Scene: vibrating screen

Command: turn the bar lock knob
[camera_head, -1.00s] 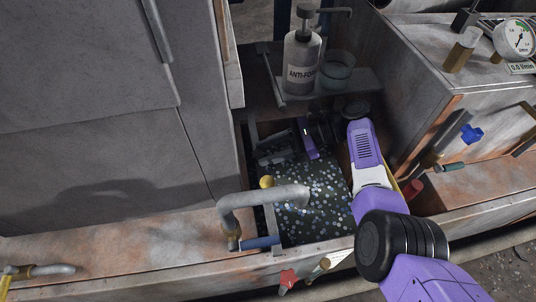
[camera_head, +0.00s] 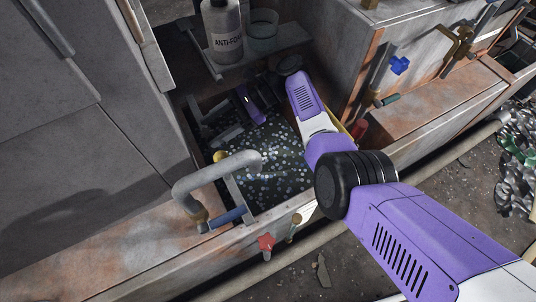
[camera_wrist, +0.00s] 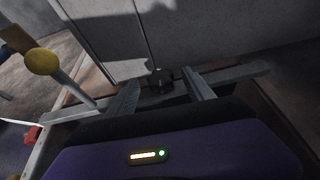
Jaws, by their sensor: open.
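A small dark knob (camera_wrist: 160,80) shows in the wrist view on a grey bar (camera_wrist: 240,74) that runs across the tank; it appears to be the bar lock knob. My gripper (camera_wrist: 162,85) is open, one grey finger on each side of the knob. I cannot tell whether the fingers touch it. In the head view my gripper (camera_head: 218,123) is low inside the tank (camera_head: 275,160), at its left side, and its purple body partly hides this area. The knob cannot be made out there.
A yellow ball-topped rod (camera_wrist: 42,62) stands left in the wrist view. A bent grey pipe (camera_head: 225,165) crosses the tank's near corner. An anti-foam bottle (camera_head: 222,32) and a glass beaker (camera_head: 262,32) stand on a shelf above. A red valve knob (camera_head: 266,242) is on the front.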

